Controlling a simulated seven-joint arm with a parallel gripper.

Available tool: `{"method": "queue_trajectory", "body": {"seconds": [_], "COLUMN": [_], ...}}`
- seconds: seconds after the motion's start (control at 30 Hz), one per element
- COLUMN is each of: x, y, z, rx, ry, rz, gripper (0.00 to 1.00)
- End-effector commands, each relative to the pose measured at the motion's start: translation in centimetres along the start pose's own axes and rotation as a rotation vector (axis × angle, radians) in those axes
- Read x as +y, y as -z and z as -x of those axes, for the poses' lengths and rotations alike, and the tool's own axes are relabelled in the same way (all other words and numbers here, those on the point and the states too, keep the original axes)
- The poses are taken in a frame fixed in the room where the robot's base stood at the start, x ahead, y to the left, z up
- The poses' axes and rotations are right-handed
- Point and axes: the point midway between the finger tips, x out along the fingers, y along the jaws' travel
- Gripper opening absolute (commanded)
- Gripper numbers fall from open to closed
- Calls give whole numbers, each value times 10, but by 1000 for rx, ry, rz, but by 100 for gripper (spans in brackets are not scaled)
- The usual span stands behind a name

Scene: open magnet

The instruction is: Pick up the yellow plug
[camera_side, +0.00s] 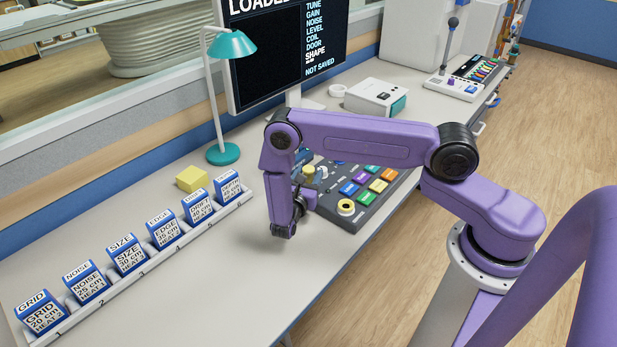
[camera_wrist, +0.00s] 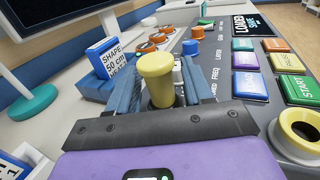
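The yellow plug (camera_wrist: 156,78) stands between the two fingers of my gripper (camera_wrist: 160,88) in the wrist view. It has a wide round head and a narrower stem. The fingers lie on either side of it and look spread, with small gaps beside the stem. The foot of the plug is hidden by the gripper's dark front plate. In the side view the plug (camera_side: 309,171) shows at the left end of the console, and my gripper (camera_side: 301,178) reaches in beside it, partly hidden by the arm.
The dark console (camera_side: 375,200) has coloured buttons and a yellow ring-shaped socket (camera_side: 346,207). A blue block labelled SHAPE (camera_wrist: 104,57) stands close to the left finger. A rack (camera_side: 150,262) of labelled blocks, a yellow block (camera_side: 192,179) and a teal lamp (camera_side: 223,153) are farther left.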

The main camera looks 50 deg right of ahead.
Motion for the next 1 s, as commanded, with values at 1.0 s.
{"method": "queue_trajectory", "body": {"seconds": [1.0], "x": [-16], "y": [-54], "z": [10], "rx": [0], "ry": [-2], "rz": [1], "gripper": [1]}}
